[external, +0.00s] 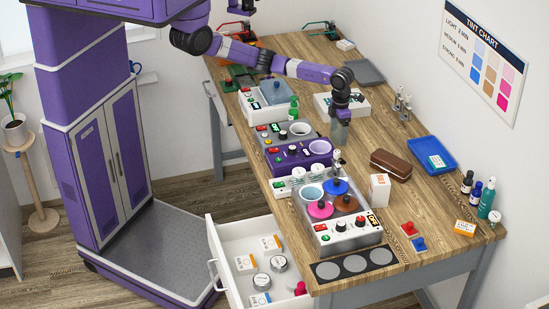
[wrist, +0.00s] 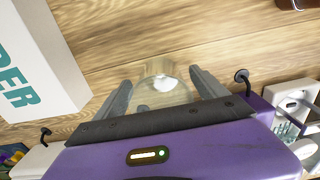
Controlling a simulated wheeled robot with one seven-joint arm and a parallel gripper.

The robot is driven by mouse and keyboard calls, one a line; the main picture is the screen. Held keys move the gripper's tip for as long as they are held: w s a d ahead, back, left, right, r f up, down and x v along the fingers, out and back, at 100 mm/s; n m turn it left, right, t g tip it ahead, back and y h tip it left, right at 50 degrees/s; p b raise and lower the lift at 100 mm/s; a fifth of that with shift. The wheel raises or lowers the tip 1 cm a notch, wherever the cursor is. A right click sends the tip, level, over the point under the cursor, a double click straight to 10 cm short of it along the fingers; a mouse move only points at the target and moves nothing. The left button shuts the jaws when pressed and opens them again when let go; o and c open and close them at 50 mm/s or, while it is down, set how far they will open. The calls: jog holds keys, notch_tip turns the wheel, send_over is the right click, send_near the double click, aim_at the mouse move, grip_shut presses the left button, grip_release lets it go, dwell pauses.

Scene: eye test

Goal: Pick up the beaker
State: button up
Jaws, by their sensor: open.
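A clear glass beaker (wrist: 165,92) stands on the wooden table in the wrist view, between the two grey fingers of my gripper (wrist: 160,80). The fingers are spread, one on each side of it; whether either touches the glass I cannot tell. In the external view my gripper (external: 341,117) points down over the far middle of the table, with the beaker (external: 340,134) directly below it, small and partly hidden by the gripper.
A white box with teal letters (wrist: 35,65) lies close to the left in the wrist view. A purple device (external: 290,155) with cups stands left of the beaker. A brown case (external: 391,164) and blue tray (external: 433,155) lie to the right. An open drawer (external: 226,278) juts out in front.

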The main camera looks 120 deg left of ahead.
jog(key=c, duration=1.3)
